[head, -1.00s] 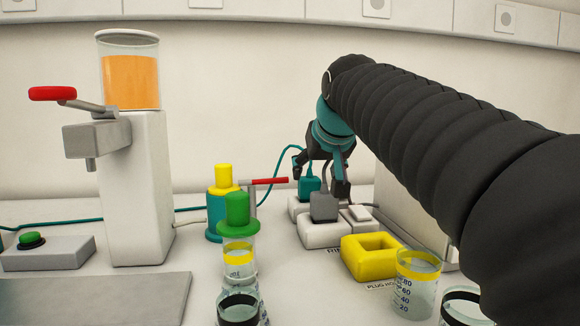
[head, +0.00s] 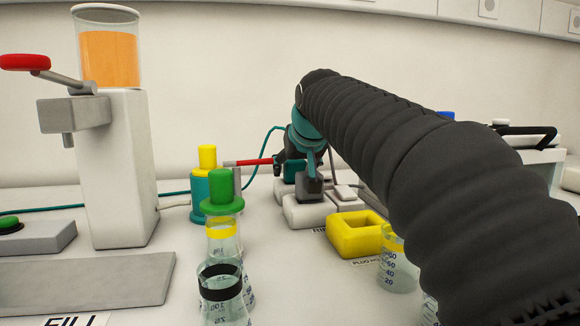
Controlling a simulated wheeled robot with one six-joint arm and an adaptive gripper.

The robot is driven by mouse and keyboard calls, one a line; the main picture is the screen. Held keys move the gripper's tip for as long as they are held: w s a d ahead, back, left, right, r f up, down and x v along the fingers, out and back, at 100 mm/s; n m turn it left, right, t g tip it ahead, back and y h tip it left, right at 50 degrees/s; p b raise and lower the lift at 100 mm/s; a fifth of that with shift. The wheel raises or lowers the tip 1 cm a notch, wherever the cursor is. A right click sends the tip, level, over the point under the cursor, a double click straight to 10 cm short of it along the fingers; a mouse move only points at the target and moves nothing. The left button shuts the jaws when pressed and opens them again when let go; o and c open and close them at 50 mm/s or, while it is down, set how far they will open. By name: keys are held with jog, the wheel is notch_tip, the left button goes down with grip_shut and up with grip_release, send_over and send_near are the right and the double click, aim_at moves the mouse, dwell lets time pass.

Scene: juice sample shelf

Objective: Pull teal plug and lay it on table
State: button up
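The teal plug (head: 294,171) stands at the back of the white power strip (head: 308,212), just behind a grey plug (head: 310,188) that hides its lower part. A teal cord (head: 257,158) runs from it up and to the left. My gripper (head: 296,167) points down over the teal plug, with one dark finger close against each side. It looks shut on the plug. Whether the plug is still seated in its socket is hidden.
A yellow square holder (head: 357,235) and a beaker (head: 397,270) stand in front right. A green-stoppered flask (head: 222,225) stands front left.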

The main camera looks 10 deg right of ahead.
grip_shut()
jog(key=shift+r+p, duration=0.65)
jog(key=shift+r, duration=0.1)
dwell(0.7)
jog(key=shift+r+p, duration=0.7)
jog(key=shift+r, duration=0.9)
